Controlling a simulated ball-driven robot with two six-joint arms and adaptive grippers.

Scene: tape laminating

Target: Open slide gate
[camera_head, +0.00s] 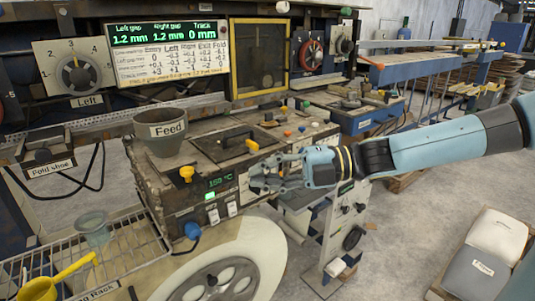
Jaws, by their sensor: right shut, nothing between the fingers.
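The machine (158,205) stands left of centre, with a grey cup-shaped hopper labelled Feed (167,146) on its top left. A dark plate with a black handle (230,138) lies on its top. I cannot tell for sure which part is the slide gate; no label names it. A yellow knob (186,173) sticks out at the front, and another yellow knob (252,145) sits near the right top edge. My right gripper (256,180) comes in from the right, shut and empty, in front of the machine's right end beside the temperature display (221,181). My left gripper is out of view.
A gap readout panel (168,52), a dial labelled Left (76,74) and a yellow-framed window (259,58) stand behind. A wire rack (130,252) holds a glass cup (93,228) and yellow scoop (48,285). The floor at right is partly clear beside sacks (497,235).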

